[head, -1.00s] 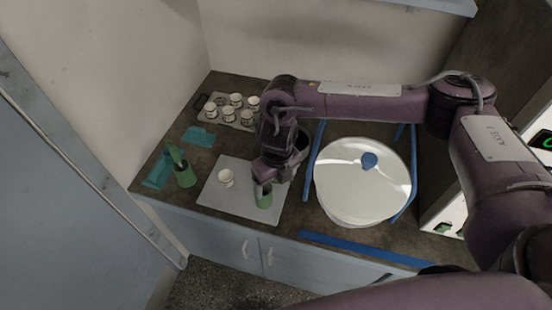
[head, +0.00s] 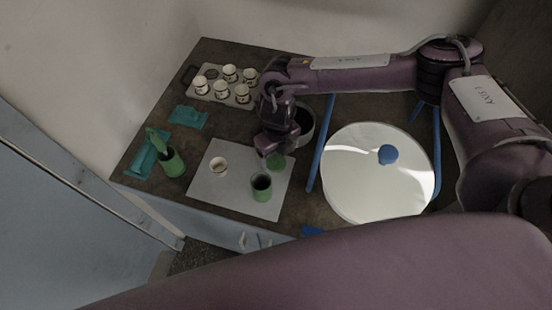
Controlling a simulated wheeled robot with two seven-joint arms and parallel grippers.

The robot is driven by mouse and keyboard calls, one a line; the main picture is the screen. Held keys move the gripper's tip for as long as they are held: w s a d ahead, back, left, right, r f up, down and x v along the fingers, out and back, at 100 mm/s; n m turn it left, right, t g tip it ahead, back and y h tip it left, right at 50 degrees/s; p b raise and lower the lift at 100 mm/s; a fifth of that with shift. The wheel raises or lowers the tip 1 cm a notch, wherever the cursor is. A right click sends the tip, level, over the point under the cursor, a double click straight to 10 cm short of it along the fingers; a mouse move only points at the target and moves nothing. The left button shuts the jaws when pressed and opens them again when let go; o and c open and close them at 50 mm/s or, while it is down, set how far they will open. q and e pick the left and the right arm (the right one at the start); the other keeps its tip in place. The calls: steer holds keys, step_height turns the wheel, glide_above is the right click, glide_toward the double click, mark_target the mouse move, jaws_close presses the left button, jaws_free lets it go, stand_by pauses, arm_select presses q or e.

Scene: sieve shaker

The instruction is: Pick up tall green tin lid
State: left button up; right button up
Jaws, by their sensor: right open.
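The tall green tin (head: 262,188) stands upright on a light grey mat (head: 215,192), with a dark, open top. A flat green disc, seemingly its lid (head: 276,162), shows just behind the tin, by the tips of my right gripper (head: 276,150). My right gripper is open and points down over the back right of the mat. The gripper partly hides the disc, and I cannot tell whether they touch. My left gripper is not in view.
A small white cup (head: 218,164) stands on the mat. A green container (head: 172,163) and teal cloths (head: 187,117) lie left. A tray (head: 213,97) of several cups is at the back.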

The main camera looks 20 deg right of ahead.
mark_target(277, 159)
step_height(277, 159, down, 3)
steer(key=shift+a+f+p, duration=0.1)
steer(key=shift+a+p, duration=0.05)
steer(key=shift+p, duration=0.15)
steer(key=c, duration=1)
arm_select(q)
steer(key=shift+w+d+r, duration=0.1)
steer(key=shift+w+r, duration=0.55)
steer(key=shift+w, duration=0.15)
arm_select(e)
steer(key=shift+c, duration=0.3)
